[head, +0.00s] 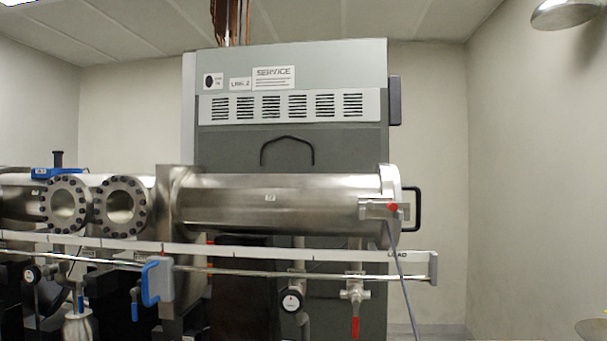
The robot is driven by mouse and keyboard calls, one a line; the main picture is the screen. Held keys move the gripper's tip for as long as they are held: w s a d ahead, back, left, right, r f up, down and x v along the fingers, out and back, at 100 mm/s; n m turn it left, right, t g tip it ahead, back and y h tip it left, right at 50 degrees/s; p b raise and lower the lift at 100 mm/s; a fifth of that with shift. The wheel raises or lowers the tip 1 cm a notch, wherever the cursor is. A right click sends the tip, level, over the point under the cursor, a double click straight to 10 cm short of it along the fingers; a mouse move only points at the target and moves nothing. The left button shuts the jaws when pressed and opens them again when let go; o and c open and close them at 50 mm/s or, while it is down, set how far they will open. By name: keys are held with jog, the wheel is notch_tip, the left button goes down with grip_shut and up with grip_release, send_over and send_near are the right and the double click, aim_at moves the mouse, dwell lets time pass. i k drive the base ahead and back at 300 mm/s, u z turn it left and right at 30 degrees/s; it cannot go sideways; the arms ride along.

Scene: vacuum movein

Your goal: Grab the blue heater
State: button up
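A blue C-shaped piece (151,283) sits against a grey block on the rail at the lower left. A second blue item, a flat blue body (52,173) with a black knob on top, lies on the steel tube at the far left. I cannot tell from this view which of them is the heater. My gripper is not in view.
A long steel vacuum chamber (275,204) crosses the middle, with bolted round ports (122,207) at left. A white rail (225,250) runs below it. A red-handled valve (355,293) and a cable (402,285) hang at right. A grey cabinet (340,155) stands behind.

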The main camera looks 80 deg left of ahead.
aim_at(37, 173)
jog(key=u, duration=5.95)
jog(key=i, duration=2.55)
jog(key=z, duration=0.65)
